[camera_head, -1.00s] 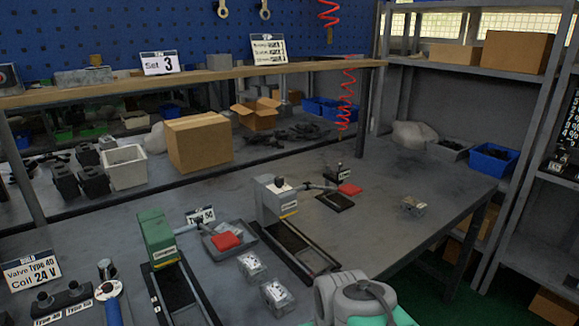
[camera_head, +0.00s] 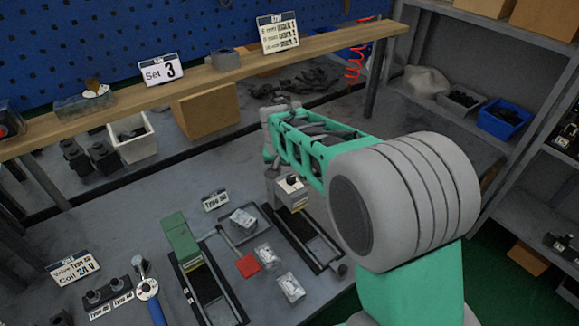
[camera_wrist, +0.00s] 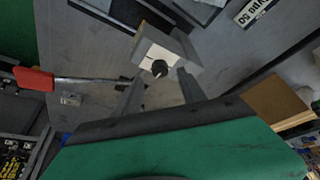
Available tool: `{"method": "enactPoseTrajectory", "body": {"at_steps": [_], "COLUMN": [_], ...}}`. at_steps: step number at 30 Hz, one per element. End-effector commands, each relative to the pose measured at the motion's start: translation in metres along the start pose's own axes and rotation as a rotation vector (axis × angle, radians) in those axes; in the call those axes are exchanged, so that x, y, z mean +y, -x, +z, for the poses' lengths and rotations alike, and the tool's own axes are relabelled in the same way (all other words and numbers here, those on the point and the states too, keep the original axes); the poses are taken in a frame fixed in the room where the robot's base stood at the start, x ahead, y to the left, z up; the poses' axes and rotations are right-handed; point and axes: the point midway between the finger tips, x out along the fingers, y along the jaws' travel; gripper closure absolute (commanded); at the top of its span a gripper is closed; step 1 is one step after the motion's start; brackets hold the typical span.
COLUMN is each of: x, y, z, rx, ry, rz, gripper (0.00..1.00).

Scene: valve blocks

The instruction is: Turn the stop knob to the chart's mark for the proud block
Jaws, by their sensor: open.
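The stop knob (camera_head: 291,180) is black and sits on a pale block at the end of a dark rail. In the wrist view the knob (camera_wrist: 160,70) lies just beyond and between my gripper's fingers (camera_wrist: 160,90). The fingers are apart, with nothing held. In the head view my arm hides much of the gripper. The chart (camera_head: 278,33) stands on the wooden shelf and lists sizes with marks. A "Set 3" card (camera_head: 158,68) stands left of it. Clear-looking blocks lie in the grey tray (camera_head: 223,232) and beside it (camera_head: 267,257); I cannot tell which is proud.
A green block (camera_head: 181,240) stands on another rail at left. A red lever pad (camera_head: 247,266) is in front of the tray. A valve card (camera_head: 75,268) stands at far left.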

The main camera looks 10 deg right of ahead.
Motion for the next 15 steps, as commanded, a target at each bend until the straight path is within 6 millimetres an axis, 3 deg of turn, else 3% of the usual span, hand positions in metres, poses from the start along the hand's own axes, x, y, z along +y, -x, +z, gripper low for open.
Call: {"method": "enactPoseTrajectory", "body": {"at_steps": [6,15], "x": [-0.001,-0.002], "y": [-0.033,-0.038], "z": [0.0,0.0], "rx": [-0.001,0.002], "ry": [0.001,0.004], "rz": [-0.001,-0.004], "gripper": [0.52,0.52]}}
